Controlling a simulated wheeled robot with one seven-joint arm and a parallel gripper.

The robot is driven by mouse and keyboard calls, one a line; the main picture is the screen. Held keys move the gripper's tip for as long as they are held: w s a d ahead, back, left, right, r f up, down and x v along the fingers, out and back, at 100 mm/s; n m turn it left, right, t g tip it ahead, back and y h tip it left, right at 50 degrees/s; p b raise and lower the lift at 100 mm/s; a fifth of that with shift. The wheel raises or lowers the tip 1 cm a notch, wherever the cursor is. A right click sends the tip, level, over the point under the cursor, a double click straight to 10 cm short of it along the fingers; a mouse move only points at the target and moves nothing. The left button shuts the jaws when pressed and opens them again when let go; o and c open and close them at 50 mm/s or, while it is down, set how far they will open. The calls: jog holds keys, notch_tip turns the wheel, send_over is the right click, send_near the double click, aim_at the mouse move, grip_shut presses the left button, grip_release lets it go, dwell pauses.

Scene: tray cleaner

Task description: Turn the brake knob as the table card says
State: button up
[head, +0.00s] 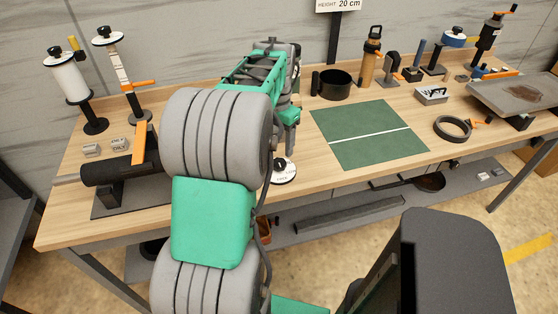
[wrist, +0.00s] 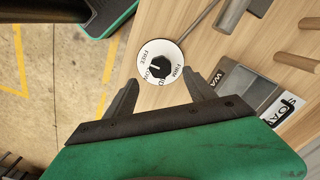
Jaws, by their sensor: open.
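The brake knob (wrist: 159,68) is a black knob on a round white dial with words around its edge; FREE and FIRM are readable, the others are not clear. A light mark on the knob points left in the wrist view, but its exact setting is hard to tell. In the head view the dial (head: 284,174) sits near the table's front edge, partly hidden by my arm. My gripper (wrist: 160,78) is open, its two fingers on either side of the knob in the wrist view, with nothing held.
A sign reading HEIGHT 20 cm (head: 338,5) stands on a post behind the wooden table. A green mat (head: 365,150) and a black pot (head: 334,84) stand right of my arm, a black roller (head: 108,171) left.

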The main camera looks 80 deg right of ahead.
aim_at(279, 162)
jog(key=shift+s+d, duration=0.15)
notch_tip(279, 162, down, 7)
jog(key=shift+f, duration=0.15)
jog(key=shift+c, duration=0.2)
jog(key=c, duration=1.3)
